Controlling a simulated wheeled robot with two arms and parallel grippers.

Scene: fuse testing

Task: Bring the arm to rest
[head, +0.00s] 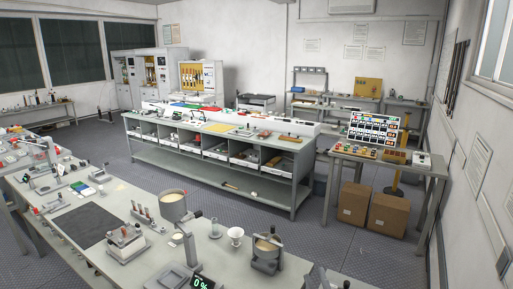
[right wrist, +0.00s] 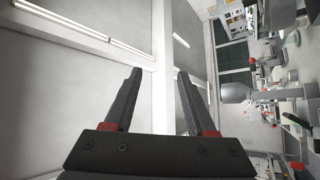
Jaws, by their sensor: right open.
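My right gripper (right wrist: 158,72) shows large in the right wrist view. Its two dark fingers with red bases stand apart, and nothing is between them. The view is turned sideways, with pale wall and ceiling behind the fingers, and no object is close to them. In the head view, a dark shape cut off at the bottom edge, right of centre, may be part of my right gripper; I cannot tell. My left gripper is not in view.
The near workbench (head: 110,205) holds a dark mat (head: 82,226), a round pot (head: 173,207), a white cup (head: 235,236) and a clamp-like device (head: 266,254). A shelved bench (head: 215,167) stands mid-room. Two cardboard boxes (head: 371,208) sit under the right table. Floor between benches is mostly clear.

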